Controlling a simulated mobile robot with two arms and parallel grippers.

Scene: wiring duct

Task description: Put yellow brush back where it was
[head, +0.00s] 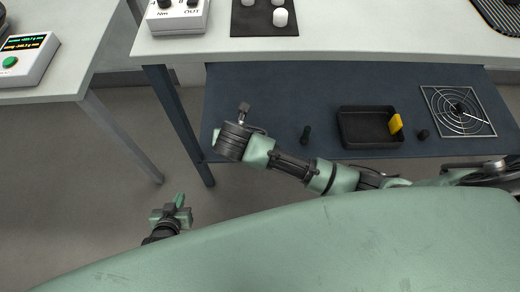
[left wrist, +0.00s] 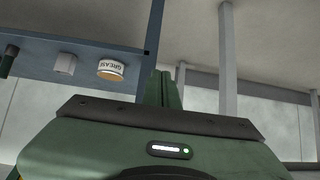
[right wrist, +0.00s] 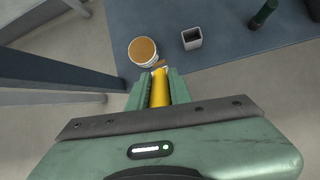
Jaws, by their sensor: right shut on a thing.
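The yellow brush (right wrist: 159,88) is clamped between the fingers of my right gripper (right wrist: 158,85) in the right wrist view. Its far end lies near the rim of a white tub with a brown-yellow top (right wrist: 143,51); I cannot tell whether they touch. The tub shows in the left wrist view with the label GREASE (left wrist: 111,69), on the blue shelf. In the head view my right wrist hides the brush and the gripper's fingers. My left gripper (head: 179,200) is held over the floor, left of the shelf; its fingers (left wrist: 166,90) are together, with nothing between them.
The blue lower shelf (head: 280,85) also holds a square white cup (right wrist: 192,38), a dark green cylinder (head: 305,134) and a black tray (head: 370,140) with a yellow block (head: 396,123). A table leg (head: 180,120) stands by the shelf's left end.

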